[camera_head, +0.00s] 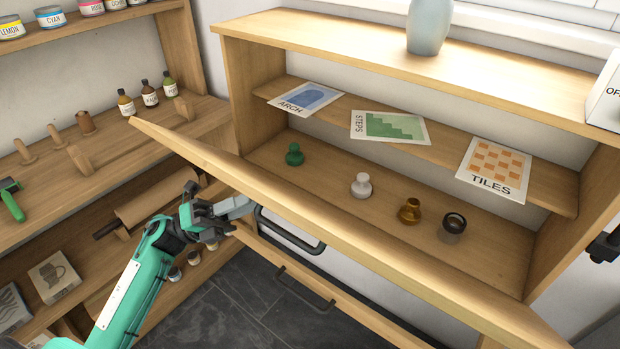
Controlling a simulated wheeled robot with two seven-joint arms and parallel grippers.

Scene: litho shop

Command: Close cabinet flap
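The cabinet (385,62) stands open-fronted at the right. Its long wooden flap (330,222) hangs partly open, tilted out toward me, with its edge running from the upper left to the lower right. A dark bar handle (290,238) is on the flap's outer face. My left gripper (232,218) is below the flap's edge, close to the handle's left end. I cannot tell whether it touches the flap or how far its fingers are apart. A dark part at the right edge (604,247), beside the cabinet's side wall, looks like my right gripper, mostly cut off.
Inside the cabinet are several small vases, including a green one (294,155), and print cards (390,127) on the shelf. A blue vase (429,26) stands on top. A wooden shelf unit (60,165) stands at the left. A lower drawer handle (305,290) is below the flap.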

